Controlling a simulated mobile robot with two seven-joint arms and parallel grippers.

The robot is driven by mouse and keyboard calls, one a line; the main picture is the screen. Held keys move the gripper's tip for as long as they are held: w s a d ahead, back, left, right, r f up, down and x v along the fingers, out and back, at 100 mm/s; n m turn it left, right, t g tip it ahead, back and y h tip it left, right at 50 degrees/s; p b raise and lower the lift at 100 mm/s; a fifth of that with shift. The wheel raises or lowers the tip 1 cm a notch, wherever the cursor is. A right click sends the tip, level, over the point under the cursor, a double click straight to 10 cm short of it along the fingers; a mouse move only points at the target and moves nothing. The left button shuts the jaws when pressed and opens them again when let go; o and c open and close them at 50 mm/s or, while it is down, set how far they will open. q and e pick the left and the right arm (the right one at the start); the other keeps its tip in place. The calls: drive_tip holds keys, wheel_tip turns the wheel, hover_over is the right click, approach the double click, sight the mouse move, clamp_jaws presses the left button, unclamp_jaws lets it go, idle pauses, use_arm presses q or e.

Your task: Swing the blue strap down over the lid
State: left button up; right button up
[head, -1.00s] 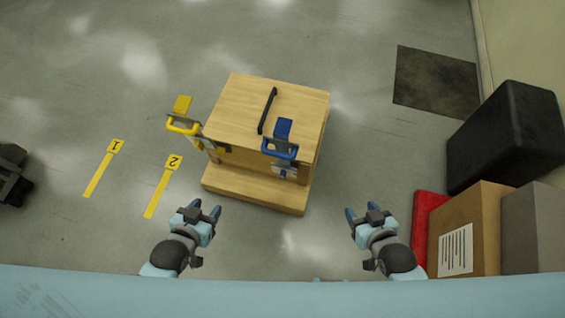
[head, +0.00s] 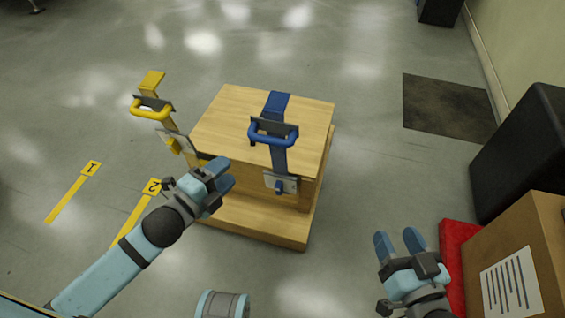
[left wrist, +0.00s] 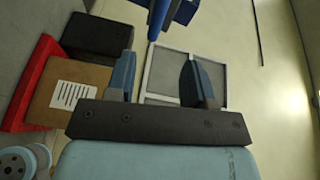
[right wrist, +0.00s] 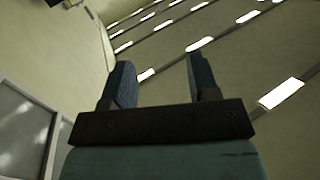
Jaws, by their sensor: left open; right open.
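The blue strap (head: 277,106) stands up at the front of the wooden box, with its blue loop handle (head: 273,138) facing me. Its lower end meets a metal plate (head: 281,183) on the box front. Behind it is the wooden lid (head: 222,118). My left gripper (head: 220,172) is open and empty, left of the strap's lower part and apart from it. A blue part, seemingly the strap or its handle, shows at the top of the left wrist view (left wrist: 165,15). My right gripper (head: 398,242) is open and empty, right of the box.
A yellow strap (head: 152,85) with its own handle leans outward at the box's left. Yellow floor markers (head: 75,190) lie left. A red item (head: 458,250), a cardboard box (head: 520,240) and a black case (head: 520,150) stand right.

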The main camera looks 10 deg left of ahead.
sight(264, 142)
use_arm(q)
drive_tip(key=shift+m+h, duration=0.3)
drive_tip(key=shift+m, duration=0.4)
drive_tip(key=b+x, duration=0.3)
drive_tip(key=x, duration=1)
drive_tip(key=shift+w+d+f, duration=0.15)
drive_tip(key=shift+d, duration=0.1)
drive_tip(key=shift+w+d, duration=0.2)
drive_tip(key=shift+w, duration=0.2)
clamp_jaws()
use_arm(e)
drive_tip(key=r+t, duration=0.1)
drive_tip(key=a+r+y, duration=0.1)
drive_tip(key=r, duration=0.1)
drive_tip(key=r+t, duration=0.1)
drive_tip(key=shift+s+a+r+t+y, duration=0.2)
drive_tip(key=shift+s+r+t+y, duration=0.1)
drive_tip(key=shift+s+r+y, duration=0.1)
